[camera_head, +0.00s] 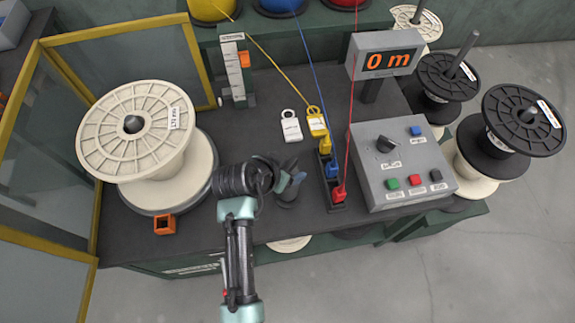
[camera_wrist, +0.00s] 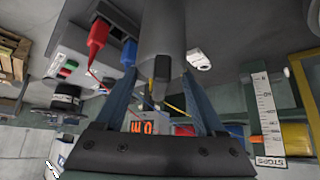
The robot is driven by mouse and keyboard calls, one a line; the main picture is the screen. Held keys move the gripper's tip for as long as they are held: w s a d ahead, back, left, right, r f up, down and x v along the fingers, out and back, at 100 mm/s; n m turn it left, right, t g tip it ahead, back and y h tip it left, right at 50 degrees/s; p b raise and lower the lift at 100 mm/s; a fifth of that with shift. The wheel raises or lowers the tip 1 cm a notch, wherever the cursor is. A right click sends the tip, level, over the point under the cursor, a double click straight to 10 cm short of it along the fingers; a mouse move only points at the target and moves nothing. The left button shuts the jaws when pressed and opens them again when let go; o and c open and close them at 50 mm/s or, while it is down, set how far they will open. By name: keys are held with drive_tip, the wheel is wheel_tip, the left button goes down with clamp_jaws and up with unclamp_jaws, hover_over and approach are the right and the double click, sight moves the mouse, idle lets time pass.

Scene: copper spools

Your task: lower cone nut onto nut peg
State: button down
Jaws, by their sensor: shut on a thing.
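My gripper (camera_head: 291,181) is over the dark bench, right of the big cream spool and left of the row of coloured clips. It is shut on a grey rounded piece, taken as the cone nut (camera_wrist: 165,38), which fills the upper middle of the wrist view between the two fingers. In the head view the held piece is a dark shape low among the fingers, hard to separate from them. I cannot make out the nut peg in either view, nor whether the nut touches anything beneath it.
The cream spool (camera_head: 113,150) stands left, with a small orange block (camera_head: 165,223) in front. A red clip (camera_head: 339,192) and the grey control box (camera_head: 401,165) are right. Behind are white (camera_head: 291,128) and yellow (camera_head: 317,123) tags and an upright scale (camera_head: 234,68).

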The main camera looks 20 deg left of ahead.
drive_tip(key=shift+f+b, duration=1)
drive_tip(key=shift+f, duration=0.55)
drive_tip(key=shift+c, duration=0.4)
unclamp_jaws()
drive_tip(key=shift+o, duration=0.4)
drive_tip(key=shift+s, duration=0.1)
drive_tip(key=v, duration=1.3)
